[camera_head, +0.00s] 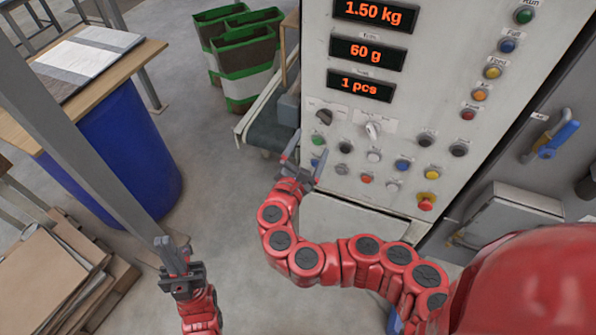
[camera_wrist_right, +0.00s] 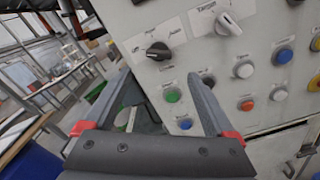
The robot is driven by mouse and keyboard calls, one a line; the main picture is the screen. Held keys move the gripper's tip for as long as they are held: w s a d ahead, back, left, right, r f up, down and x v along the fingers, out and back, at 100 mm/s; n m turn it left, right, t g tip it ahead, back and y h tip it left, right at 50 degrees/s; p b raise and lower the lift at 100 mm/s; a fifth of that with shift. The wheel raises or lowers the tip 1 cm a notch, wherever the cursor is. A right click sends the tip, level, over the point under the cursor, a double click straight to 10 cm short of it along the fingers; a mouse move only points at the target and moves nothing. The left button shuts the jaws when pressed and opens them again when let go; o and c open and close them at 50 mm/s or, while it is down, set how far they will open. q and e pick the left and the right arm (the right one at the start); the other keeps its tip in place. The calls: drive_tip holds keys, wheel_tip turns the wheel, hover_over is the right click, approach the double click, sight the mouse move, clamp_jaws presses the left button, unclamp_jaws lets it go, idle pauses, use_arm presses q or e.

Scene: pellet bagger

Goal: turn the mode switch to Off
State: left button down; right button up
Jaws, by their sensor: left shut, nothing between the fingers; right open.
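A black rotary knob (camera_head: 324,116) sits at the left of the control panel, with small print around it too blurred to read surely. It shows in the right wrist view (camera_wrist_right: 158,51), its pointer roughly sideways. A white rotary knob (camera_head: 373,130) is to its right, also in the right wrist view (camera_wrist_right: 226,24). I cannot tell from the print which is the mode switch. My right gripper (camera_head: 308,155) is open and empty, below and left of the black knob, apart from it. My left gripper (camera_head: 172,247) is shut and empty, low over the floor at left.
Several coloured push buttons lie below and right of the knobs, with a red and yellow emergency stop (camera_head: 426,202). Orange displays (camera_head: 368,51) are above. A conveyor (camera_head: 268,122) is left of the panel. A blue barrel (camera_head: 125,155) and a table (camera_head: 95,75) stand further left.

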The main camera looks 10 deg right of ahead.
drive_tip(key=p+v, duration=0.5)
drive_tip(key=v, duration=0.3)
drive_tip(key=shift+r+p, duration=0.25)
drive_tip(key=shift+p, duration=0.1)
drive_tip(key=shift+f, duration=0.1)
idle(0.3)
